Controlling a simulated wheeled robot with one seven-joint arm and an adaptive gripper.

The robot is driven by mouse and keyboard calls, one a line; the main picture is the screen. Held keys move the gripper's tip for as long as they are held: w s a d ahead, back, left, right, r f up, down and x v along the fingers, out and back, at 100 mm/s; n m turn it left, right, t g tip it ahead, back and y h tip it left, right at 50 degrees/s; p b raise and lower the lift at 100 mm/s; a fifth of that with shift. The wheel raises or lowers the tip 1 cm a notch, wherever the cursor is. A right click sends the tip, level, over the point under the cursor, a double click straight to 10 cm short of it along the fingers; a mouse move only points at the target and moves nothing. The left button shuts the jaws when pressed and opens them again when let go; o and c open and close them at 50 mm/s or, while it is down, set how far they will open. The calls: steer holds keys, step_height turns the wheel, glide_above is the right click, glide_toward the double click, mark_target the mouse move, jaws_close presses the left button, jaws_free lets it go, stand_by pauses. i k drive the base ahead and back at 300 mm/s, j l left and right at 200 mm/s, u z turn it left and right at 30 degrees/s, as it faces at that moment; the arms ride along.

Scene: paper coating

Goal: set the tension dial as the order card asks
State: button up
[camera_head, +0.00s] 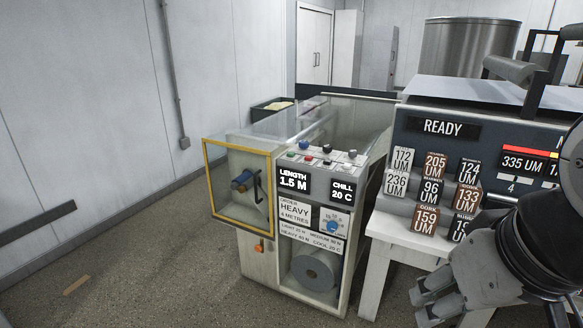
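The tension dial is a blue knob (333,226) on a pale scale plate, low on the machine's front panel. Its exact setting is too small to read. The order card (295,212), left of the dial, reads HEAVY, 4 METRES. A strip (311,240) below lists light, medium and heavy values in N and a cool value in C; heavy seems to be 40 N. My gripper (420,306) is at the lower right, in front of the white table. Its fingers look apart with nothing between them. It is well right of and below the dial, not touching it.
Displays read LENGTH 1.5 M (293,181) and CHILL 20 C (342,191). A yellow-framed guard (238,185) with a crank stands left, and a roll (316,270) sits below. Several thickness tags and a READY panel (444,127) are right, above the white table (377,262). Floor at left is mostly clear.

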mark_target(327, 148)
steer(key=i+l, duration=0.1)
steer(key=i, duration=0.4)
steer(key=i+l+u, duration=0.1)
steer(key=i, duration=0.35)
steer(key=i+l, duration=0.2)
steer(key=i, duration=0.3)
steer(key=i+l+u, duration=0.1)
steer(key=i, duration=0.35)
